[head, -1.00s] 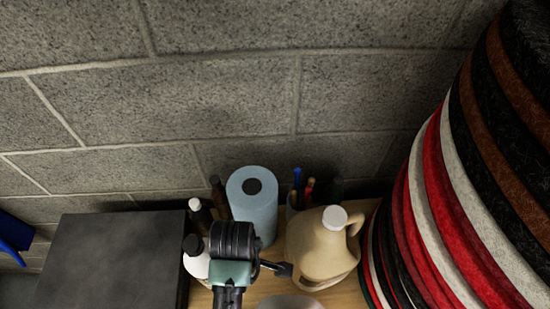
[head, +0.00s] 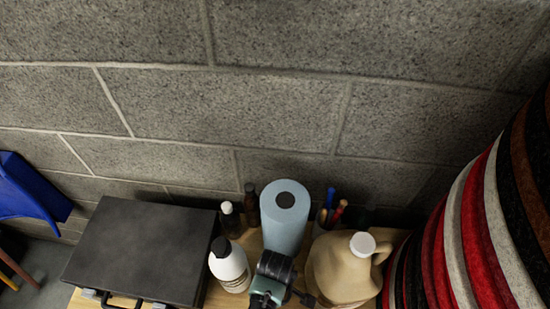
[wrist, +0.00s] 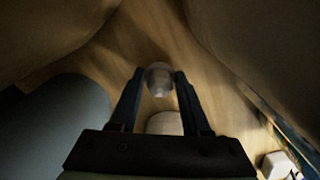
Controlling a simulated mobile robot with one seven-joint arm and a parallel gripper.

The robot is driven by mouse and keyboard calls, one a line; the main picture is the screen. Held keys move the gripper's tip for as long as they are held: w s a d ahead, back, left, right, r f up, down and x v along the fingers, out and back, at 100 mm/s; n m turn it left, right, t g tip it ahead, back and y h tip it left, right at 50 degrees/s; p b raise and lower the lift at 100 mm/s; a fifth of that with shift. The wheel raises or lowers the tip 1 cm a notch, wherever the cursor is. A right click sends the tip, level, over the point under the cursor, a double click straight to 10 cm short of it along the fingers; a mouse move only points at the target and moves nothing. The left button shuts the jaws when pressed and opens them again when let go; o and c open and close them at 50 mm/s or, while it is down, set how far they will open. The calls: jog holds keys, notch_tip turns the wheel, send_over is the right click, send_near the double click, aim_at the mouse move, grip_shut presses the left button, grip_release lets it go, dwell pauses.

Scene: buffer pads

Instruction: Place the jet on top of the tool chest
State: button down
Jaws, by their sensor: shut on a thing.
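The tool chest (head: 140,250) is a dark, flat-topped case with a handle at its front edge, at the lower left of the head view. Its top is bare. In the wrist view my gripper (wrist: 159,76) is shut on a small, pale, rounded thing (wrist: 159,80), which I take to be the jet. The picture is too dark and blurred to tell its full shape. In the head view my arm stands right of the chest, in front of the blue roll; the fingertips and the held thing are hidden there.
A white bottle (head: 229,266) with a black cap stands just right of the chest. Behind are small dark bottles, a blue roll (head: 284,222) and pens. A beige jug (head: 340,268) and stacked round pads (head: 480,230) are at the right. A block wall closes the back.

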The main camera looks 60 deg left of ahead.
jog(key=shift+f, duration=0.1)
jog(key=shift+f, duration=0.15)
jog(key=shift+c, duration=1.8)
grip_release()
notch_tip(320, 180, up, 12)
jog(key=b, duration=0.1)
jog(key=shift+r, duration=0.25)
jog(key=shift+w, duration=0.1)
